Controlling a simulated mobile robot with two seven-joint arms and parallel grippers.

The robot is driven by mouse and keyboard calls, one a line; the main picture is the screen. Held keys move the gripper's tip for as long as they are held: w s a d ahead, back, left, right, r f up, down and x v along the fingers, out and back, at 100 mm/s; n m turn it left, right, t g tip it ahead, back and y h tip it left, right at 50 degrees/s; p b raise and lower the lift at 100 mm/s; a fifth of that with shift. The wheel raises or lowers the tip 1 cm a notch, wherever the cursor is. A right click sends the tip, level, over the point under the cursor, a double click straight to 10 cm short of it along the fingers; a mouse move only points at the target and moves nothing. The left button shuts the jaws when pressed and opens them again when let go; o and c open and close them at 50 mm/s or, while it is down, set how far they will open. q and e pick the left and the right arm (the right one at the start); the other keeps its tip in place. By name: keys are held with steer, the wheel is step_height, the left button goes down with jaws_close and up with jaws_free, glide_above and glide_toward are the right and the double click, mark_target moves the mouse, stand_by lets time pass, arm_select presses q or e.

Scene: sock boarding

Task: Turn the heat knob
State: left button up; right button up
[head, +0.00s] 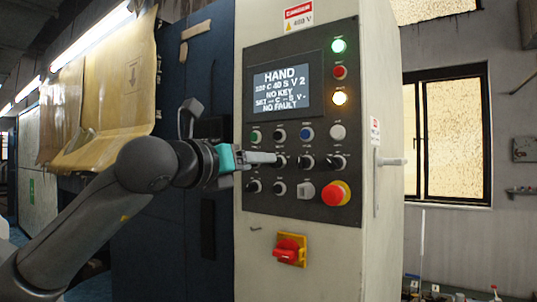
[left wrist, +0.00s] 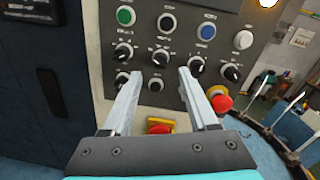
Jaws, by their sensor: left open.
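The control panel (head: 322,112) has rows of black knobs and coloured buttons; the small labels are unreadable, so I cannot tell which knob is the heat knob. My left gripper (head: 274,158) is at the left part of the knob row below the buttons, fingers toward the panel. In the left wrist view, my left gripper (left wrist: 160,73) is open and empty. A black knob (left wrist: 161,57) shows between and just beyond its fingertips; contact cannot be told. Other black knobs of that row are at its left (left wrist: 123,53) and right (left wrist: 197,65). My right gripper is out of view.
A red emergency button (head: 337,193) on a yellow base sits low right on the panel. A red switch (head: 290,250) on a yellow plate is below. A lit screen (head: 281,90) is above the buttons. A handle (head: 391,161) sticks out from the cabinet's right side.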

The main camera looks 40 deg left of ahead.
arm_select(q)
steer(key=shift+w+a+p, duration=0.25)
steer(key=shift+w+p, duration=0.3)
steer(key=shift+w, duration=0.85)
steer(key=shift+w+a+p, duration=0.2)
steer(key=shift+w+p, duration=0.35)
steer(key=shift+w, duration=0.8)
jaws_close()
